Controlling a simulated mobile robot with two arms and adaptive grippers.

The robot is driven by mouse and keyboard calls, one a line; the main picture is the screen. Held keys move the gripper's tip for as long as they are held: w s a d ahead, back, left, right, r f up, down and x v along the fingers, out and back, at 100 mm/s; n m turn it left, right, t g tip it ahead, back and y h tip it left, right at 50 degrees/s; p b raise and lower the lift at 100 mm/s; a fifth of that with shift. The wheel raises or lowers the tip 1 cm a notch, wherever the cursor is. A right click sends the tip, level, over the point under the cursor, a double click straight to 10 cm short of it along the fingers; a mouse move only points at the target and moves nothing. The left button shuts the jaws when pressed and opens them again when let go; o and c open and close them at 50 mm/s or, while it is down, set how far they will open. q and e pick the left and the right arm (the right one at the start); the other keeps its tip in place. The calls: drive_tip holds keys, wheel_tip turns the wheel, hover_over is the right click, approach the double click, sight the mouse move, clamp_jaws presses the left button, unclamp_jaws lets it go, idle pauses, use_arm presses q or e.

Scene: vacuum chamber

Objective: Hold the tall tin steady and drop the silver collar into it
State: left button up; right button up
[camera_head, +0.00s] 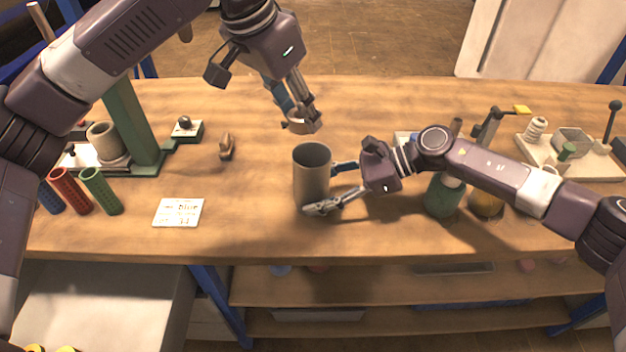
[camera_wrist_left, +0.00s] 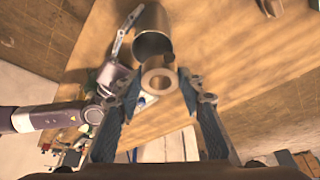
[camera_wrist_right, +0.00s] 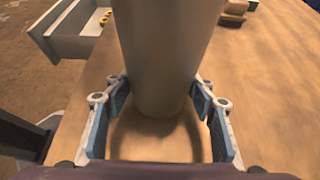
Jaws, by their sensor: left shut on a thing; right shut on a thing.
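The tall tin (camera_head: 312,180) is a grey open-topped cylinder standing upright on the bench. My right gripper (camera_head: 333,188) is shut on the tin from the right side. In the right wrist view the tin (camera_wrist_right: 165,60) stands between the finger pads (camera_wrist_right: 158,108). The silver collar (camera_head: 301,124) is a thick ring held in my left gripper (camera_head: 304,112), above and slightly behind the tin's mouth. In the left wrist view the collar (camera_wrist_left: 159,81) sits between the two fingertips (camera_wrist_left: 160,85), with the tin (camera_wrist_left: 153,32) beyond it. The tin's inside bottom is hidden.
A white card (camera_head: 178,212) lies left of the tin, and a small brown clamp-like object (camera_head: 226,147) behind it. Red (camera_head: 72,190) and green (camera_head: 101,190) tubes stand at the left. A green bottle (camera_head: 443,195) stands under my right arm. Bench between card and tin is clear.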

use_arm(q)
drive_tip(key=shift+f, duration=0.85)
drive_tip(key=o, duration=1.4)
drive_tip(key=v, duration=1.2)
